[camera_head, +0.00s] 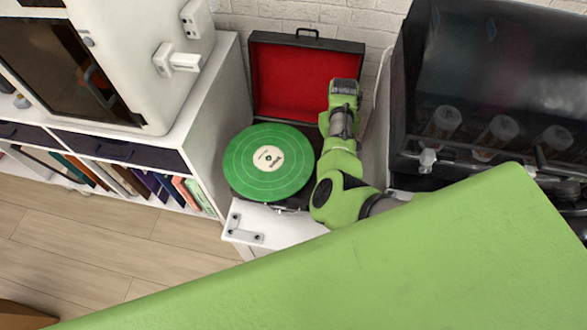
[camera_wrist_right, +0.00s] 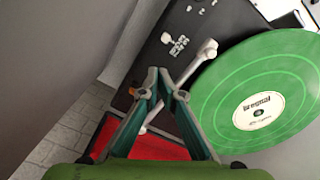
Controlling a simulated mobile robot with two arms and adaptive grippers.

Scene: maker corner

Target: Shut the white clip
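A record player (camera_head: 307,71) stands open in a black case with a red-lined lid. A green record (camera_head: 268,162) lies on it and also shows in the wrist view (camera_wrist_right: 262,92). A thin white tonearm (camera_wrist_right: 188,72) runs beside the record, passing behind my fingers. I cannot pick out the white clip with certainty; it may be a small part near the tonearm, hidden by my fingers. My right gripper (camera_wrist_right: 158,74) is over the player's dark deck, fingertips together, with nothing visible between them. In the head view my right arm hides its fingers. My left gripper is not in view.
A white cabinet with books (camera_head: 135,180) stands left of the player. A dark machine with a clear cover (camera_head: 480,75) stands close on the right. The brick wall (camera_head: 275,17) is behind. The raised lid and the machine leave little room around my right arm.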

